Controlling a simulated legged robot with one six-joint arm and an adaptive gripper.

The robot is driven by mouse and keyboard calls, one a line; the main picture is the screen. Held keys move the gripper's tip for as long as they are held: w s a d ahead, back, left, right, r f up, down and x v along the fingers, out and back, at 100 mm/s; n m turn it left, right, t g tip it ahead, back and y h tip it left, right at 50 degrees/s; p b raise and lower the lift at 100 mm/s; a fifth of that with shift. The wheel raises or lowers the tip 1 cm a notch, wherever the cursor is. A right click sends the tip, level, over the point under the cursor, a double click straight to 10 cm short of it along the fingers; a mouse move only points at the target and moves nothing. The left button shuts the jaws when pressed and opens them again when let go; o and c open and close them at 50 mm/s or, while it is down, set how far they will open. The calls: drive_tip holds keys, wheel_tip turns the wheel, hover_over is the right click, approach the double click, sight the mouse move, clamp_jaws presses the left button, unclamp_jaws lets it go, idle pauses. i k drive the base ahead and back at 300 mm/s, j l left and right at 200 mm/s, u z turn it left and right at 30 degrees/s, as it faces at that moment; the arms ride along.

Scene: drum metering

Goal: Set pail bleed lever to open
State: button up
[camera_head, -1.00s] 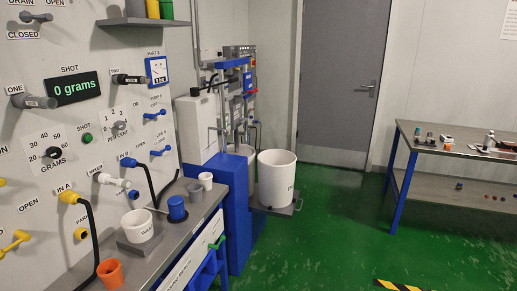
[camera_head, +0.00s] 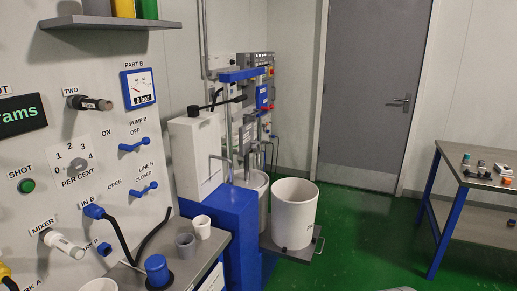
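A pump station stands ahead, with a white cabinet (camera_head: 196,155) on a blue base (camera_head: 222,230). A pail (camera_head: 262,190) stands under its upright frame, mostly hidden behind a large white bucket (camera_head: 295,214). A black handle (camera_head: 222,101) sticks out above the white cabinet. A blue crossbar (camera_head: 242,75) tops the frame. I cannot tell which part is the pail bleed lever or how it is set; no label for it is readable. My gripper is not in view.
The wall panel at left carries blue levers marked PUMP B (camera_head: 139,145) and LINE B (camera_head: 145,188). A bench (camera_head: 172,272) with cups juts out below it. A table (camera_head: 480,175) stands at right. Green floor (camera_head: 365,235) is open between.

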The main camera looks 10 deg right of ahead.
sight(254, 145)
drive_tip(key=i+l, duration=0.3)
drive_tip(key=i, duration=0.3)
drive_tip(key=i+l+u, duration=0.15)
drive_tip(key=i+l, duration=0.2)
drive_tip(key=i, duration=0.25)
drive_tip(key=i+l, duration=0.4)
drive_tip(key=i, duration=0.2)
drive_tip(key=i+l+u, duration=0.1)
drive_tip(key=i+l, duration=0.3)
drive_tip(key=i, duration=0.2)
